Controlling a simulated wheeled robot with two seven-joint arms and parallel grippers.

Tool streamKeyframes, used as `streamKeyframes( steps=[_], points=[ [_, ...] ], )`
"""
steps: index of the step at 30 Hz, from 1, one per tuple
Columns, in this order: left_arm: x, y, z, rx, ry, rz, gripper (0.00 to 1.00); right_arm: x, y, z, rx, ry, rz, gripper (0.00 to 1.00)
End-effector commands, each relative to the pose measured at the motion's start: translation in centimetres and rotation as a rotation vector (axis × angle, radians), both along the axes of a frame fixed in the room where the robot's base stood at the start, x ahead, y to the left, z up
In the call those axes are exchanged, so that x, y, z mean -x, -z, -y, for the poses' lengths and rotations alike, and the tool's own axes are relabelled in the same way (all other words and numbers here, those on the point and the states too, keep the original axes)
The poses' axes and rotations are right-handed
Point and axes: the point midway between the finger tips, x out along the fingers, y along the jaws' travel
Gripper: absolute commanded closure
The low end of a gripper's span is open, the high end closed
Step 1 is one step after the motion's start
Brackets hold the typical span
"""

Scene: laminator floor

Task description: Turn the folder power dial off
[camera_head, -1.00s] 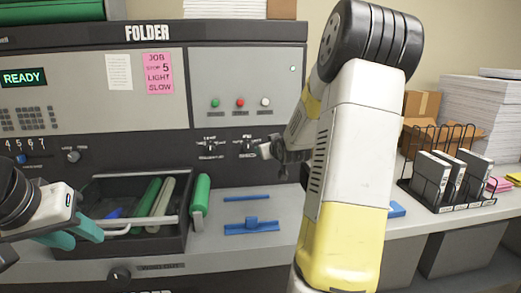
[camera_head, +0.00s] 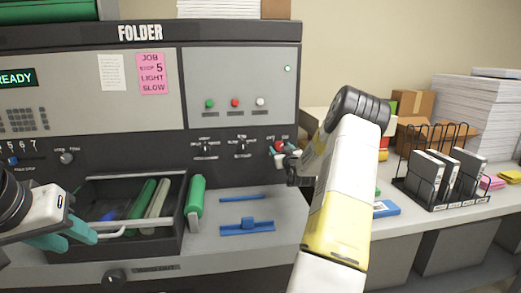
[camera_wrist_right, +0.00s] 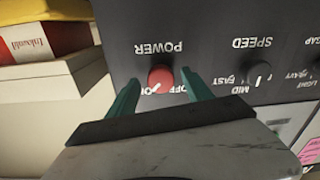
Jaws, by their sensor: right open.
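The red power dial (camera_wrist_right: 160,78) is on the dark panel of the folder, under the label POWER, which reads upside down in the right wrist view. Its white mark points down and left, towards the ON label. My right gripper (camera_wrist_right: 160,92) is open, one teal finger on either side of the dial; I cannot tell whether they touch it. In the head view my right gripper (camera_head: 286,153) is at the dial (camera_head: 278,146), partly covering it. My left gripper (camera_head: 68,236) is at the front left of the black tray; its jaw gap is unclear.
The speed knob (camera_wrist_right: 259,74) is beside the power dial. The black tray (camera_head: 95,187) holds green and pale rollers. Blue parts (camera_head: 247,227) lie on the counter. A wire rack (camera_head: 440,190) with binders and paper stacks (camera_head: 480,100) stand at right.

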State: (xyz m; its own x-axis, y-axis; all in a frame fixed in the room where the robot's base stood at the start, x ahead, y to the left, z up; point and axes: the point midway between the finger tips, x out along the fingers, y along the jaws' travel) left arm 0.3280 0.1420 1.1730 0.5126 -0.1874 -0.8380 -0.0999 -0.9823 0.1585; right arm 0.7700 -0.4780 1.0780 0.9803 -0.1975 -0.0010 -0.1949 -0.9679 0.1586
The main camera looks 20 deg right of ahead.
Motion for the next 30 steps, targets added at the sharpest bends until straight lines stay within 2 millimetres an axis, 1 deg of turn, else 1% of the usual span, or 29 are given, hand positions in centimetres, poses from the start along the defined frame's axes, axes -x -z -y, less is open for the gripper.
streamKeyframes(
  steps=[3, 10, 19, 25, 30],
  points=[
    [0.00, 0.00, 0.00, 0.000, 0.000, 0.000, 0.64, -0.53, -0.02, 0.08, 0.000, 0.000, 0.000, 0.41],
    [0.00, 0.00, 0.00, 0.000, 0.000, 0.000, 0.64, -0.56, -0.03, 0.09, 0.000, 0.000, 0.000, 0.41],
    [0.00, 0.00, 0.00, 0.000, 0.000, 0.000, 0.64, -0.54, -0.03, 0.09, 0.000, 0.000, 0.000, 1.00],
    [0.00, 0.00, 0.00, 0.000, 0.000, 0.000, 0.64, -0.56, -0.03, 0.08, 0.010, 0.000, -0.003, 1.00],
    [0.00, 0.00, 0.00, 0.000, 0.000, 0.000, 0.64, -0.57, -0.05, 0.06, 0.057, -0.001, -0.014, 1.00]
  ],
)
